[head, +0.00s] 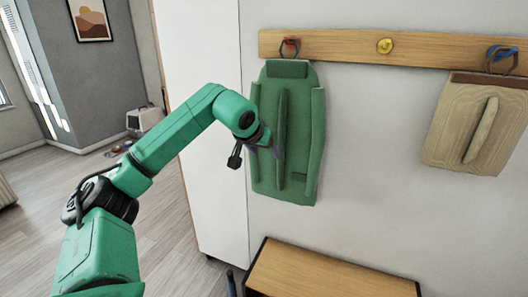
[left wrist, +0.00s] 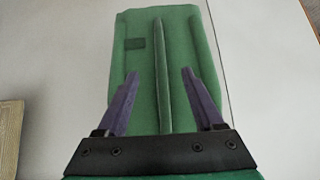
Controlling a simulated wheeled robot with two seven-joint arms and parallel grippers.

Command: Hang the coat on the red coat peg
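The green coat (head: 300,140) hangs flat against the wall below the red coat peg (head: 291,42). Its dark loop (head: 281,53) shows at the red peg and appears to be around it. My left gripper (head: 275,148) is in front of the coat's left part. In the left wrist view, its two purple fingers (left wrist: 159,76) are spread apart, with the raised middle ridge of the coat (left wrist: 159,50) in line between them and not pinched. The coat's lower end is toward the top of that view. My right gripper is not in view.
A wooden rail (head: 340,48) carries the red peg, a yellow peg (head: 384,46) with nothing on it, and a blue peg (head: 500,52). A beige coat (head: 475,125) hangs at the blue peg. A wooden bench (head: 325,275) stands below. A white cabinet side (head: 205,130) is at the left.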

